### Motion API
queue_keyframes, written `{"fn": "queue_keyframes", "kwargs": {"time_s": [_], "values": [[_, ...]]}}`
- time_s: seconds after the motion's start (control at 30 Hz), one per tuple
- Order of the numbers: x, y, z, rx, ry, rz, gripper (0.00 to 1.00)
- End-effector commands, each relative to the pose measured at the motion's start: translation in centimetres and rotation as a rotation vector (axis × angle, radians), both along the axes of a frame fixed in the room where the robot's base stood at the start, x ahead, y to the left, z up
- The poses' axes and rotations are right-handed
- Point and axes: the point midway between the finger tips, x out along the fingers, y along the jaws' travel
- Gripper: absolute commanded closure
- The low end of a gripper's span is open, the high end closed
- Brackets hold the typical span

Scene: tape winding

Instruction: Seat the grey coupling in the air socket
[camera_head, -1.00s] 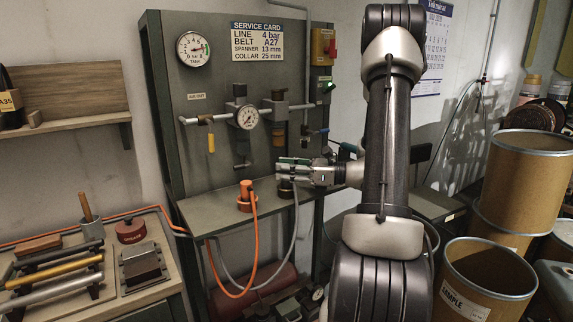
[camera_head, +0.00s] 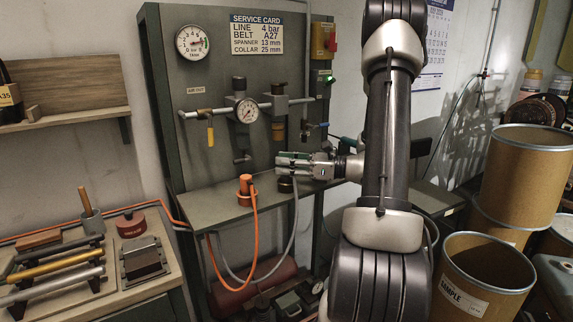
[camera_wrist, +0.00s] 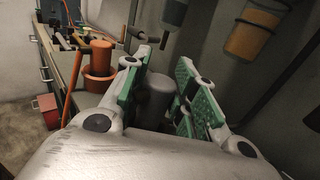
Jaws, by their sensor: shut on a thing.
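My gripper (camera_head: 286,162) is at the right part of the panel's shelf, with its fingers pointing left. In the wrist view its green-padded fingers (camera_wrist: 158,92) stand either side of the grey coupling (camera_wrist: 158,86), which they hold. The coupling is mostly hidden by the fingers in the head view. A dark round holder (camera_head: 286,186) sits on the shelf just below the fingers; whether the coupling is clear of it cannot be told. A grey hose (camera_head: 295,220) hangs from there. The air socket is probably the pipe end (camera_head: 184,115) under the AIR OUT label (camera_head: 195,90).
An orange coupling (camera_head: 246,181) stands in an orange holder (camera_head: 244,198) left of my gripper, with an orange hose (camera_head: 256,235). A gauge (camera_head: 246,111), valves and a yellow handle (camera_head: 210,137) project from the panel above. The shelf's left part (camera_head: 205,205) is clear.

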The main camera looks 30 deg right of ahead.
Motion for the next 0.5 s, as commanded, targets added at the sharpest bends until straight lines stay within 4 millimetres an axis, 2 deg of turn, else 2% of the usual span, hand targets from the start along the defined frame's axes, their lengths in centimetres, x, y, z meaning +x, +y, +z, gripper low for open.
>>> {"fn": "queue_keyframes", "kwargs": {"time_s": [0.5], "values": [[0.01,-0.01,-0.59,0.0,0.0,0.0,0.99]]}}
